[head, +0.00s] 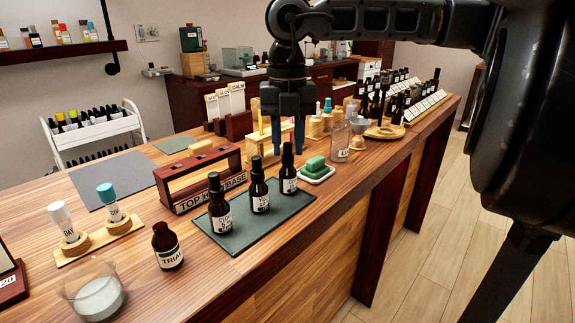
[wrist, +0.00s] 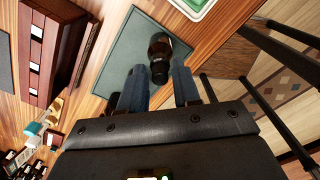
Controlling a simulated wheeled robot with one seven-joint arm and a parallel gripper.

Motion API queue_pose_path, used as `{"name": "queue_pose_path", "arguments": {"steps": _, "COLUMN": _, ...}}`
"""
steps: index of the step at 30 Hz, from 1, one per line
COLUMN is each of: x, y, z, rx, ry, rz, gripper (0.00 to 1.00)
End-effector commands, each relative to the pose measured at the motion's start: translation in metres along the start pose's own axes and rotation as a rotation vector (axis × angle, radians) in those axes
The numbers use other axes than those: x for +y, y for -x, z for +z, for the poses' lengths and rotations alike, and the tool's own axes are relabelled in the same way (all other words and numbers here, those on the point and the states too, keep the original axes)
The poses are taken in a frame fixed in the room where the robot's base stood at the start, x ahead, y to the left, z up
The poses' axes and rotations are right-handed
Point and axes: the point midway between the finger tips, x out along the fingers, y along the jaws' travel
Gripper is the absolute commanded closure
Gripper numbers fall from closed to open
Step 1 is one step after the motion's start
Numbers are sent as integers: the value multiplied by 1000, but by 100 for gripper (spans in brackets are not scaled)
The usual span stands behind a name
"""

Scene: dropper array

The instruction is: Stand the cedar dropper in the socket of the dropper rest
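Three dark amber bottles with black dropper tops stand on a dark green mat (head: 262,228): a left one (head: 219,208), a middle one (head: 259,191) and a right one (head: 288,178). Their labels are too small to read, so I cannot tell which is cedar. My gripper (head: 289,150) is open and empty, pointing down with its fingers on either side of the right bottle's top; this bottle also shows in the wrist view (wrist: 160,50). A pale wooden base (head: 98,242) carries white-capped and teal-capped pieces at left; I cannot tell whether it is the dropper rest.
A red-brown rack (head: 199,182) marked TOP, MID, BASE stands behind the mat. A capless TRIAL bottle (head: 167,246) and a glass bowl (head: 95,292) are front left. A green block on a white dish (head: 317,172) and a glass beaker (head: 340,143) stand right of the mat.

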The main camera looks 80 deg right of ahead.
Motion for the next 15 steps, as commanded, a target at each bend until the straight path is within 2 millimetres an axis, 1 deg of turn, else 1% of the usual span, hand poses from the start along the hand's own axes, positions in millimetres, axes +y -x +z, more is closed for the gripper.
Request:
{"name": "queue_pose_path", "arguments": {"steps": 2, "x": 0, "y": 0, "z": 0, "rx": 0, "ry": 0, "rz": 0, "gripper": 70}}
{"name": "queue_pose_path", "arguments": {"steps": 8, "x": 0, "y": 0, "z": 0, "rx": 0, "ry": 0, "rz": 0, "gripper": 89}}
{"name": "queue_pose_path", "arguments": {"steps": 9, "x": 0, "y": 0, "z": 0, "rx": 0, "ry": 0, "rz": 0, "gripper": 91}}
{"name": "queue_pose_path", "arguments": {"steps": 15, "x": 0, "y": 0, "z": 0, "rx": 0, "ry": 0, "rz": 0, "gripper": 91}}
